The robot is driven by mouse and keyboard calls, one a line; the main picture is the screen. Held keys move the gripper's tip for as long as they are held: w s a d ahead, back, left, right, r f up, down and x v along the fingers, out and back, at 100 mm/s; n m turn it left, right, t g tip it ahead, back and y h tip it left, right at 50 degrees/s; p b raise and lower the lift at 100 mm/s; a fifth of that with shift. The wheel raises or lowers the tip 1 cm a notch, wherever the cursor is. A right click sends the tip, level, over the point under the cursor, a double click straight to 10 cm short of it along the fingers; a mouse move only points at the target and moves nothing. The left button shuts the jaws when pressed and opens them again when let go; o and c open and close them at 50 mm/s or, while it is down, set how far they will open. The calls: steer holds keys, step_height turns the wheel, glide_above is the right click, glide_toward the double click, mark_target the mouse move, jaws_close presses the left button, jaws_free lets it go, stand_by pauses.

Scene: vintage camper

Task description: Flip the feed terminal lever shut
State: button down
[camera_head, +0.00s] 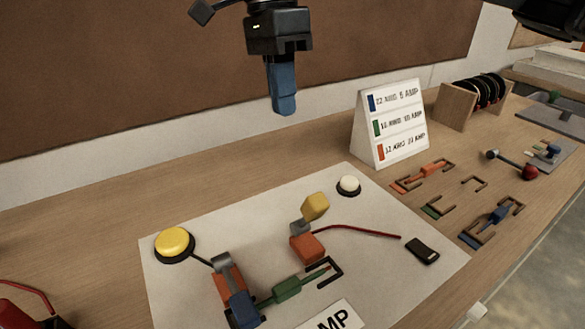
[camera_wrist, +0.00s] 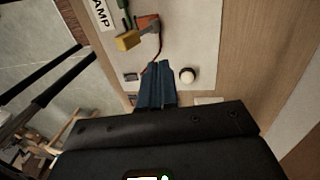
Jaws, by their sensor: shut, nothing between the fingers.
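On the white board (camera_head: 380,283), an orange terminal block (camera_head: 307,249) carries a grey lever with a yellow tip (camera_head: 315,206), tilted up and standing clear of the block. The yellow tip shows in the wrist view (camera_wrist: 127,41) beside the orange block (camera_wrist: 148,21). A second orange block (camera_head: 224,281) to the left has a grey arm and a blue part (camera_head: 242,309) across it. No label shows which is the feed terminal. My gripper (camera_head: 284,110), with blue fingers, is shut and empty, raised above and behind the board, touching nothing. Its fingertips show in the wrist view (camera_wrist: 158,66).
A yellow dome (camera_head: 174,242) and white dome (camera_head: 348,185) sit on the board. A red wire (camera_head: 360,232) runs to a black piece (camera_head: 422,251). A green piece (camera_head: 287,289) lies in front. An amp chart stand (camera_head: 390,124) and loose coloured parts are right.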

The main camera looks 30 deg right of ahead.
mark_target(307, 217)
steer(key=shift+s+f+p, duration=0.5)
steer(key=shift+s+f, duration=0.45)
steer(key=shift+f, duration=1)
steer(key=shift+s+f+p, duration=0.45)
steer(key=shift+s+f, duration=0.5)
steer(key=shift+f, duration=0.95)
steer(key=shift+s+f+p, duration=0.5)
steer(key=shift+s+f, duration=0.45)
steer(key=shift+f, duration=1)
steer(key=shift+f+b, duration=0.1)
steer(key=shift+b, duration=0.3)
